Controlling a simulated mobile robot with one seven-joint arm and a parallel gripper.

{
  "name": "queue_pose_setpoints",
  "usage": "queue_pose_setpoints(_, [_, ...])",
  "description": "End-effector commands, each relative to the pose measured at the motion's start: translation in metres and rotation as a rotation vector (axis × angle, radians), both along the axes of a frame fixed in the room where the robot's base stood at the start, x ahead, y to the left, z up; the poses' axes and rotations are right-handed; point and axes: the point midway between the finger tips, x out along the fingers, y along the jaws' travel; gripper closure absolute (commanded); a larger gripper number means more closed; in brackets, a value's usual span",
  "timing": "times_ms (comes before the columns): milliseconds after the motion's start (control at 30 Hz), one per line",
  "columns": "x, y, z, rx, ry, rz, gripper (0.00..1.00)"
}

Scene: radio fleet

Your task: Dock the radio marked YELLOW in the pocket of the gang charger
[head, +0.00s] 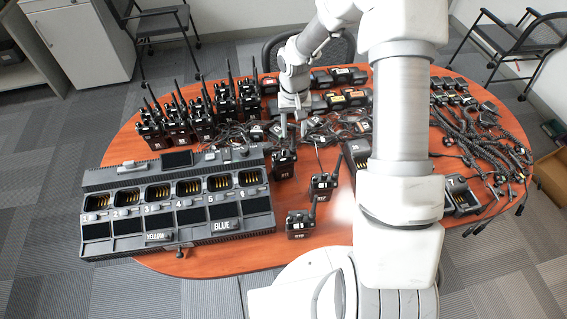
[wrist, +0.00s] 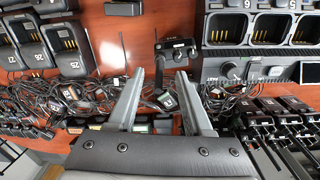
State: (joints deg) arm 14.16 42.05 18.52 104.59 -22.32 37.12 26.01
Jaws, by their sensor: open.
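The gang charger (head: 178,205) stands at the front left of the table, its numbered pockets showing bare gold contacts. A YELLOW label (head: 155,237) and a BLUE label (head: 226,224) are at its front edge. Three dark radios stand to its right: one near the gripper (head: 283,163), one farther right (head: 322,186) and one in front (head: 300,223). I cannot read which is marked YELLOW. My gripper (head: 293,128) is open and empty, pointing down just behind the nearest radio. In the wrist view, a radio (wrist: 175,47) stands beyond the open fingers (wrist: 174,76), apart from them.
Several radios (head: 200,115) with tall antennas stand behind the charger. Tangled earpiece cables (head: 235,135) lie around the gripper. Battery-like boxes (head: 338,76) line the back, coiled-cord microphones (head: 480,130) the right. A single charger (head: 462,195) sits at right. Bare wood shows at front.

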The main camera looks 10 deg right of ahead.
Motion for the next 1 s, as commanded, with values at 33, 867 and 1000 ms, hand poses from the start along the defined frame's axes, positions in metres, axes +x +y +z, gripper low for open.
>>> queue_pose_setpoints(33, [0.0, 0.0, -0.002, 0.0, 0.002, 0.0, 0.5])
queue_pose_setpoints(867, [0.006, -0.002, -0.051, 0.0, 0.0, 0.0, 0.72])
queue_pose_setpoints(1000, [0.006, -0.002, -0.051, 0.0, 0.0, 0.0, 0.97])
